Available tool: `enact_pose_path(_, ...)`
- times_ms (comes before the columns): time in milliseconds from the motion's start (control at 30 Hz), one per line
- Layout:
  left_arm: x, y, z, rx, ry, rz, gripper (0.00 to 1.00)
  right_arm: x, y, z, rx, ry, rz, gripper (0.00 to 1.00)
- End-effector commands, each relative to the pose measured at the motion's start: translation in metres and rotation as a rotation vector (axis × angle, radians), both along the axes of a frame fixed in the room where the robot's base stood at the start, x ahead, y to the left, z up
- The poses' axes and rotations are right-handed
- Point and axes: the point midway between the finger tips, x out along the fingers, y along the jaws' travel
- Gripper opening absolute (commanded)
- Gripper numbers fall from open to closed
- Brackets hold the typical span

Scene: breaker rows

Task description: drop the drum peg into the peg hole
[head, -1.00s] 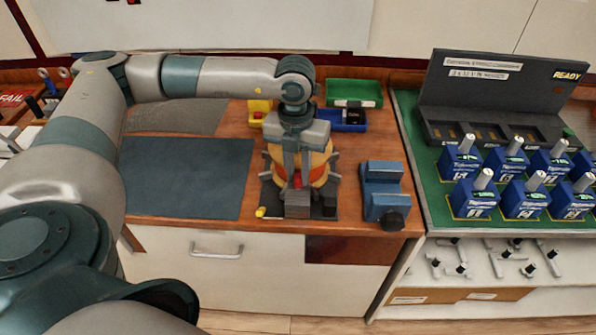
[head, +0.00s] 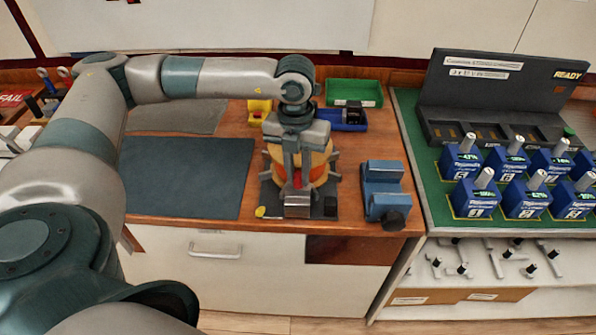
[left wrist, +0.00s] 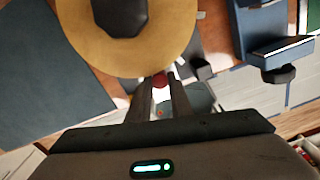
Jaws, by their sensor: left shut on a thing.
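A tan and orange drum (head: 322,160) stands on a dark base on the bench; the left wrist view shows its tan face (left wrist: 75,20) around a dark hub. My left gripper (head: 297,185) is at the drum's front, pointing down. Its fingers (left wrist: 162,88) are shut on a small red peg (left wrist: 160,79) close to the drum's rim. I cannot tell whether the peg is still touching the drum. A grey metal block (head: 297,212) sits below the fingers at the base's front. The peg hole cannot be made out. My right gripper is not in view.
A blue vice-like block (head: 383,190) stands right of the drum. A dark mat (head: 185,178) lies left. Green (head: 354,92) and blue (head: 342,125) trays are behind. Several blue breakers (head: 470,197) stand on the green board at right.

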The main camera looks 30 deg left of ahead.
Motion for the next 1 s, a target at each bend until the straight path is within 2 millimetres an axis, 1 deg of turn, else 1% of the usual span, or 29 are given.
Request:
enact_pose_path(33, -0.0025, -0.0014, -0.0022, -0.002, 0.008, -0.003, 0.0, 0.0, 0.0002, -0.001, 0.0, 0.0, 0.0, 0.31)
enact_pose_path(900, -0.0027, -0.0014, -0.0048, -0.003, 0.009, -0.003, 0.0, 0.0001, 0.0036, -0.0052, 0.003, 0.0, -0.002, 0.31)
enact_pose_path(933, -0.0027, -0.0014, -0.0049, -0.003, 0.009, -0.003, 0.26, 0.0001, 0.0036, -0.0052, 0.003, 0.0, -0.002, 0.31)
enact_pose_path(1000, -0.0023, -0.0013, -0.0047, -0.002, 0.008, -0.003, 0.41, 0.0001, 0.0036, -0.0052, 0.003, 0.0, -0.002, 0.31)
